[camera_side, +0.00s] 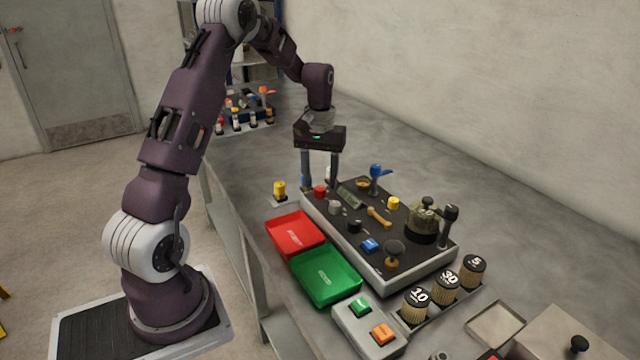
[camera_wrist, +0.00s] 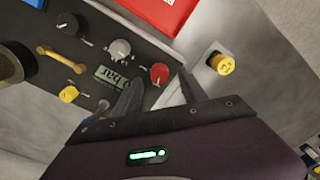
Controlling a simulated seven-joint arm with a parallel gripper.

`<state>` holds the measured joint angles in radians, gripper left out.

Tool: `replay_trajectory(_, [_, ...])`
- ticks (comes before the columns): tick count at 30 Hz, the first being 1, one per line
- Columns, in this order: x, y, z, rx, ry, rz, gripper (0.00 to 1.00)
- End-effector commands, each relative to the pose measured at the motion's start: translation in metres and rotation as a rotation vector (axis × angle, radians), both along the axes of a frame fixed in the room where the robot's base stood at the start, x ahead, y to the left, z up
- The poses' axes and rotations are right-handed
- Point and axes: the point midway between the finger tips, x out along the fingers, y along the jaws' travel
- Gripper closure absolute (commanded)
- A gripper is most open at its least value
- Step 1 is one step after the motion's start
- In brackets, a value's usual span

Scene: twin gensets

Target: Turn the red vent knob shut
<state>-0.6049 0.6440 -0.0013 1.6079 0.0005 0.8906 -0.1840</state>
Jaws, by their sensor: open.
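The red vent knob (camera_side: 320,192) is a small round knob on the dark top of the control panel (camera_side: 304,208), near its far left corner. In the wrist view the red knob (camera_wrist: 159,73) shows between my two fingertips. My gripper (camera_side: 319,184) points down over that corner with its jaws open and empty. In the wrist view my gripper (camera_wrist: 159,78) has one finger on each side of the knob, with no clear contact. I cannot tell exactly how far down the fingers reach around it.
A grey knob (camera_wrist: 120,48), a display reading bar (camera_wrist: 113,78) and a yellow knob (camera_wrist: 68,94) sit close by. A yellow knob (camera_side: 279,188) stands outside the panel's left edge. Red (camera_side: 272,228) and green (camera_side: 321,299) trays lie in front.

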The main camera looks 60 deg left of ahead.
Motion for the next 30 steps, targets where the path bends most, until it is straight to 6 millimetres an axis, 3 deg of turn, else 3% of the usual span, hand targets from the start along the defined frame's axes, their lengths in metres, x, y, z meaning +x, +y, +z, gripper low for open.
replay_trajectory(4, [0.0, 0.0, -0.018, 0.0, 0.001, 0.0, 0.5])
replay_trajectory(12, [0.0, -0.001, -0.021, 0.001, -0.001, -0.002, 0.5])
replay_trajectory(20, [0.0, -0.001, -0.021, 0.001, -0.001, -0.002, 0.99])
replay_trajectory(30, [0.0, -0.001, -0.021, 0.001, -0.001, -0.037, 1.0])
